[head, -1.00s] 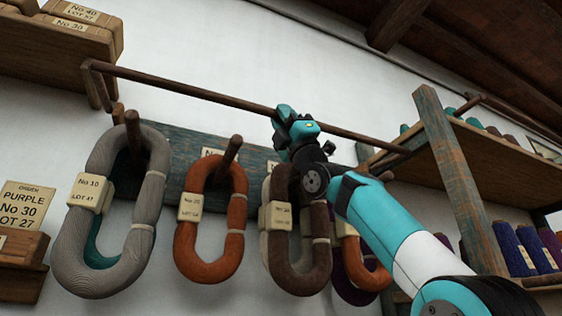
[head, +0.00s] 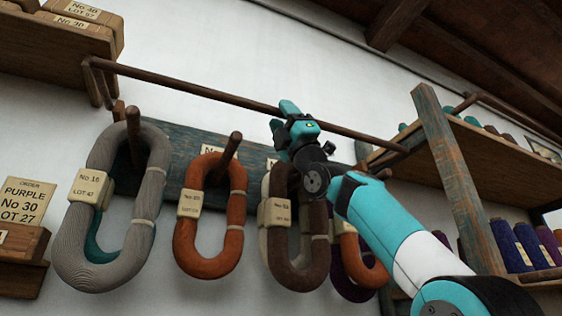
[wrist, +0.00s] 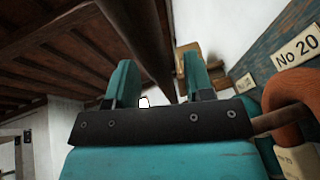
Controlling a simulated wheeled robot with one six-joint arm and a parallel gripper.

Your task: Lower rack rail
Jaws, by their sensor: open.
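The rack rail (head: 190,86) is a thin brown bar. It runs from a bracket at the upper left, across in front of the wall, to the shelf at the right. My gripper (head: 283,116) is at the middle of the rail, with its teal fingers pointing up and hiding a short part of it. In the wrist view my open gripper (wrist: 160,85) has its two fingers apart, and the dark rail (wrist: 152,40) shows in the gap between them. I cannot tell whether either finger touches it.
Below the rail, grey (head: 74,245), orange (head: 209,262) and brown (head: 300,277) yarn hanks with labels hang on pegs from a blue-green board (head: 185,150). A wooden shelf (head: 500,165) with spools and an upright post (head: 455,175) stand at the right. Boxes (head: 70,38) sit upper left.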

